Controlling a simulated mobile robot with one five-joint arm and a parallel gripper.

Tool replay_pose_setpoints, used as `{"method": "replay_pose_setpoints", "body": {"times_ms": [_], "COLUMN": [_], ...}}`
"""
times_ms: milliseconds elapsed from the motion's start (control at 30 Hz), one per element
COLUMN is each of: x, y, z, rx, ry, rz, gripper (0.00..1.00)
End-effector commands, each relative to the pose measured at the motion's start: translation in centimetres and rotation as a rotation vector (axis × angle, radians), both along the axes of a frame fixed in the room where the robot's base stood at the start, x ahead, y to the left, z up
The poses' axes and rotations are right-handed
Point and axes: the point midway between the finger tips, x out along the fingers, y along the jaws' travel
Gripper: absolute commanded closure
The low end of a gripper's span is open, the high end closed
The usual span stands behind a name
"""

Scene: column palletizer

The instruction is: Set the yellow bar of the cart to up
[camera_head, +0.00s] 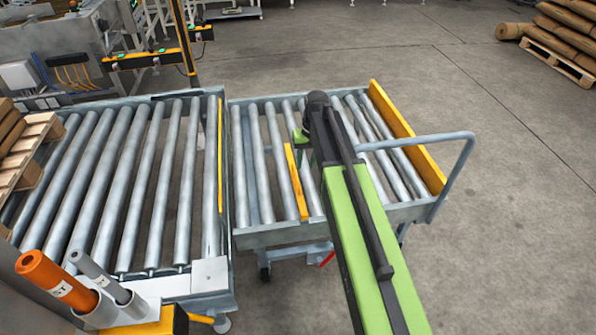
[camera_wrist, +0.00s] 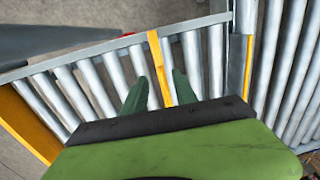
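The cart (camera_head: 345,213) is a grey roller frame with a curved handle. Its narrow yellow bar (camera_head: 296,185) lies between the rollers, parallel to them. In the wrist view the yellow bar (camera_wrist: 157,60) runs from the frame edge down between my two green fingers. My gripper (camera_wrist: 160,77) is open, one finger on each side of the bar, with gaps visible. In the head view my arm covers part of the cart, and one green fingertip (camera_head: 299,137) shows near the bar's far end. I cannot tell whether the fingers touch the bar, or its exact height.
A wide yellow plate (camera_head: 408,138) stands along the cart's right end. A roller conveyor (camera_head: 130,185) adjoins the cart's left side. A red lever (camera_head: 327,260) sticks out below the cart's near edge. The floor (camera_head: 510,200) to the right is clear.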

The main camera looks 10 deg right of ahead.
Motion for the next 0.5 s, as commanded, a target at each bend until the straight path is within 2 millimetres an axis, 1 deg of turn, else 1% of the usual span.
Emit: {"method": "replay_pose_setpoints", "body": {"times_ms": [33,100,200,300,333,500], "x": [4.1,7.2,10.3,11.9,12.0,12.0], "y": [-0.6,-1.3,-1.9,-2.3,-2.4,-2.4], "z": [0.0,0.1,0.2,0.3,0.3,0.2], "rx": [0.017,0.041,0.066,0.079,0.082,0.085], "ry": [-0.001,-0.002,-0.004,-0.005,-0.005,-0.005], "rz": [-0.003,-0.003,-0.003,-0.004,-0.003,-0.003], "gripper": [0.66,0.66,0.66,0.66,0.66,0.66]}}
